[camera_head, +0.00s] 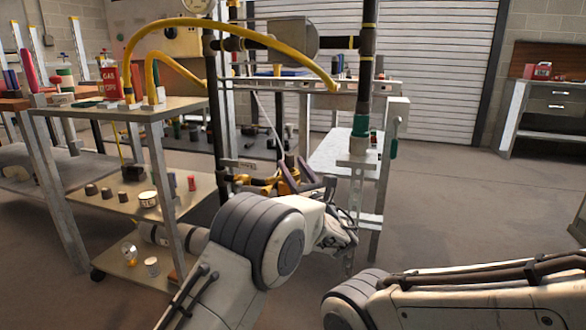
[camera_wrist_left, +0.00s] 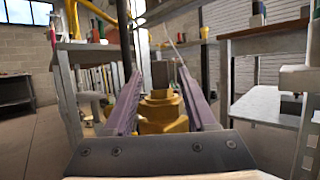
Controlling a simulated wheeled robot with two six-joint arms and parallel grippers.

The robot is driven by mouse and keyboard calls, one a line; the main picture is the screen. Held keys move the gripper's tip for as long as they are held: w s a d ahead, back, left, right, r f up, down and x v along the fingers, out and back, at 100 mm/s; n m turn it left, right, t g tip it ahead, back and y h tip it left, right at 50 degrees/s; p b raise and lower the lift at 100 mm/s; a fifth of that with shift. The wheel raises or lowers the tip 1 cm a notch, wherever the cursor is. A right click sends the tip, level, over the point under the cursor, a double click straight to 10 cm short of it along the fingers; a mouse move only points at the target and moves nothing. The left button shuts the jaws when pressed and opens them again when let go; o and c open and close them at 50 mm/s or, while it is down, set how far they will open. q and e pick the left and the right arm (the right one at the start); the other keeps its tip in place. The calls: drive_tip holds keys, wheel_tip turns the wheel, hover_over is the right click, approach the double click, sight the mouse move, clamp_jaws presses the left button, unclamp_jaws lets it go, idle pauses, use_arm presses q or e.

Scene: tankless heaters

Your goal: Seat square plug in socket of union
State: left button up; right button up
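A yellow brass fitting (camera_wrist_left: 162,112), which looks like the union, shows straight ahead in the left wrist view. A dark squarish block (camera_wrist_left: 161,75) shows above or behind it; I cannot tell whether this is the square plug or whether it is seated. In the head view the brass fitting (camera_head: 262,185) is at the foot of the dark vertical pipe, partly covered by my fingers. My left gripper (camera_head: 298,174) has its two purple fingers spread, and in the wrist view (camera_wrist_left: 160,85) they stand on either side of the brass. I see no grip on it. My right gripper is out of view.
A metal shelf cart (camera_head: 165,106) with a red can (camera_head: 108,76) and small parts stands left. A dark vertical pipe (camera_head: 216,110) rises close by my left gripper. A pale bench (camera_head: 336,150) stands behind. Yellow hose (camera_head: 255,38) arches overhead. Floor at right is clear.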

use_arm(q)
drive_tip(key=p+v, duration=0.3)
drive_tip(key=v, duration=0.3)
drive_tip(key=s+a+f+n+g+h, duration=0.1)
drive_tip(key=s+a+f+n+g, duration=0.45)
drive_tip(key=s, duration=0.55)
drive_tip(key=s+a+f+n+g, duration=0.2)
drive_tip(key=s+a+n+g, duration=0.5)
drive_tip(key=s+a+g, duration=0.25)
drive_tip(key=s+d+f+n+g+h, duration=0.1)
drive_tip(key=s+d+n+h, duration=0.1)
drive_tip(key=s, duration=0.5)
drive_tip(key=s+d+f+n+g+h, duration=0.2)
drive_tip(key=s+n+h, duration=0.2)
drive_tip(key=s, duration=0.4)
drive_tip(key=s+d+f+n+g+h, duration=0.1)
drive_tip(key=s+d+n+g+h, duration=0.1)
drive_tip(key=s, duration=0.5)
drive_tip(key=d+n+h, duration=0.1)
drive_tip(key=n+h, duration=0.1)
drive_tip(key=n, duration=0.1)
drive_tip(key=shift+s+f, duration=0.3)
drive_tip(key=shift+f, duration=0.1)
drive_tip(key=shift+r, duration=0.1)
